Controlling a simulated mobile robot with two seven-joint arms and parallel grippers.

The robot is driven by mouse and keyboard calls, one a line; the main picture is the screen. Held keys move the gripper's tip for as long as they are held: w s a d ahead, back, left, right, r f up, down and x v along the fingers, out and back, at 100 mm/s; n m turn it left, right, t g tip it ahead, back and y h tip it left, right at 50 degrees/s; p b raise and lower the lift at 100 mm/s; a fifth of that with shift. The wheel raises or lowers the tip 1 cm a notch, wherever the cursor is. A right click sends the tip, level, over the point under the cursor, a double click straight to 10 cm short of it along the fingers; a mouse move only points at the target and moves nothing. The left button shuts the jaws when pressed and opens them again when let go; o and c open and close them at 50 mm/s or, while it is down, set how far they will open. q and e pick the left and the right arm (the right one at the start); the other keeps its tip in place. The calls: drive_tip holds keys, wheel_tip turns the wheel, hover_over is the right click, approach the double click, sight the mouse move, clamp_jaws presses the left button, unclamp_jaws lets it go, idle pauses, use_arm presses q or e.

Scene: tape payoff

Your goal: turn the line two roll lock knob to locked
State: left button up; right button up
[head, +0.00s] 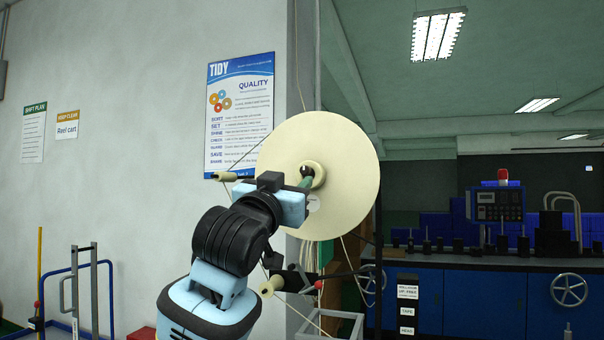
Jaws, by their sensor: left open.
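A large cream tape roll (345,155) stands upright, its flat face towards me. My right gripper is not in view.
Thin tape runs past a cream guide roller (226,176) and a lower roller (271,286). A blue bench (480,300) with handwheels and a control box (497,204) stands at right. A blue-railed cart (75,295) is at left.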

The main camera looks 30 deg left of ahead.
sight(304, 171)
use_arm(q)
drive_tip(key=shift+x, duration=2.95)
clamp_jaws()
